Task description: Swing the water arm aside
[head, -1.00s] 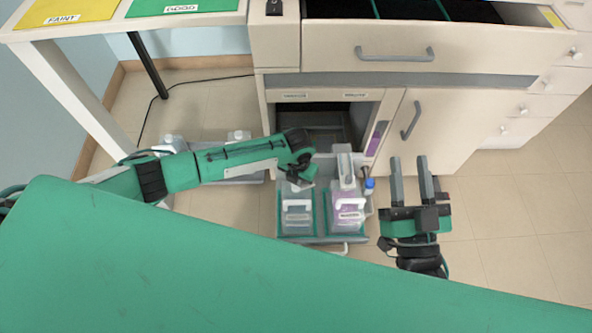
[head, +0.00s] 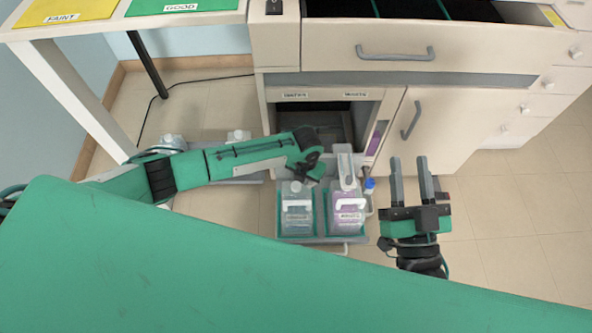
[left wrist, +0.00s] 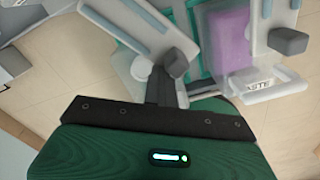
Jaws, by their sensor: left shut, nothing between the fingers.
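In the head view, the water jug (head: 297,216), pale grey with a white handle, stands at the left of the pull-out tray (head: 325,239). The purple waste jug (head: 348,218) stands at its right, with a pale upright arm (head: 346,168) behind and above it. My left gripper (head: 316,172) is shut and empty, just behind the water jug's cap. In the left wrist view, a pale slanted bar (left wrist: 132,22), probably the water arm, ends close by my shut fingers (left wrist: 163,82); contact is unclear. My right gripper (head: 409,168) is open and empty, right of the tray.
The open cabinet (head: 335,95) is behind the tray. A closed door (head: 415,130) with a grey handle is to its right. A small blue-capped bottle (head: 369,187) stands at the tray's right edge. Bare floor (head: 500,220) lies at the right.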

